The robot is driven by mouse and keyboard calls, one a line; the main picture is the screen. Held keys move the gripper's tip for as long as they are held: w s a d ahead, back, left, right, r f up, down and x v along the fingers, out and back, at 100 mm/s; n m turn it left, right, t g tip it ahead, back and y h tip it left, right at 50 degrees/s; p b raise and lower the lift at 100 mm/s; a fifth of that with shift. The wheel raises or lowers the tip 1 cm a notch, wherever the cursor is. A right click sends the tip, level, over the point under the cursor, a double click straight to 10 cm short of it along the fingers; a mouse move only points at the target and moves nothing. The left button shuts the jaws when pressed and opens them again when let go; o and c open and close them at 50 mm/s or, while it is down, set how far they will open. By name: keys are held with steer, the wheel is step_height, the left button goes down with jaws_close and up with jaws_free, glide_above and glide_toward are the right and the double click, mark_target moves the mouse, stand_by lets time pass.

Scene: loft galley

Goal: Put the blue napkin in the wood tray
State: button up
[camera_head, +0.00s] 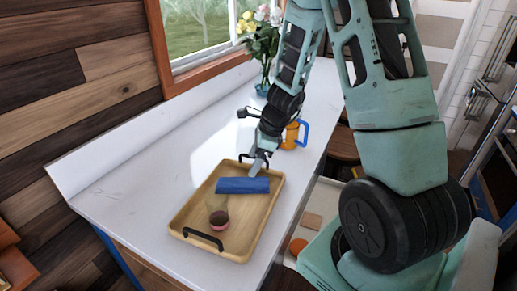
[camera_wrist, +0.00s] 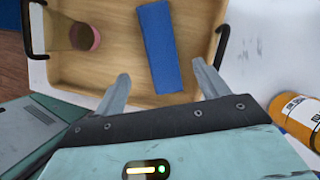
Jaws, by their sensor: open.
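The wood tray (camera_head: 258,222) sits on the white counter, with a black handle at each end. The blue napkin (camera_head: 243,186), a folded strip, lies inside the tray toward its far end. In the wrist view the napkin (camera_wrist: 158,45) lies on the tray floor (camera_wrist: 115,45), its near end between my fingers in the picture. My gripper (camera_head: 258,163) is open and empty near the napkin at the tray's far end. In the wrist view the fingers of my gripper (camera_wrist: 162,72) are spread apart, with nothing held. The napkin looks free of both fingers.
A clear cup with a pink-brown bottom (camera_head: 218,220) stands in the tray's near part. A flower vase (camera_head: 264,88) is farther back. The counter left of the tray (camera_head: 125,195) is clear.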

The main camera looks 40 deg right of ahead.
steer(key=s+a+r+n, duration=0.1)
steer(key=a+r+n, duration=0.1)
steer(key=a+n, duration=0.2)
steer(key=s+a+r+n+g, duration=0.1)
steer(key=s+a+r+n, duration=0.1)
steer(key=a, duration=0.5)
steer(key=s+a+r+n+g, duration=0.1)
steer(key=s+a+r+n, duration=0.1)
steer(key=a+r+n, duration=0.2)
steer(key=shift+s+a+r+n+y, duration=0.15)
steer(key=shift+a+n+y, duration=0.25)
steer(key=shift+a+n, duration=0.85)
steer(key=s+a+r+n+h, duration=0.1)
steer(key=s+a+r+n, duration=0.1)
steer(key=s+a+n, duration=0.3)
steer(key=s+a+r+n+g+h, duration=0.1)
steer(key=s+a+r+n+h, duration=0.1)
steer(key=s+a+n, duration=0.4)
steer(key=shift+s+n, duration=2.9)
steer(key=shift+n, duration=2.45)
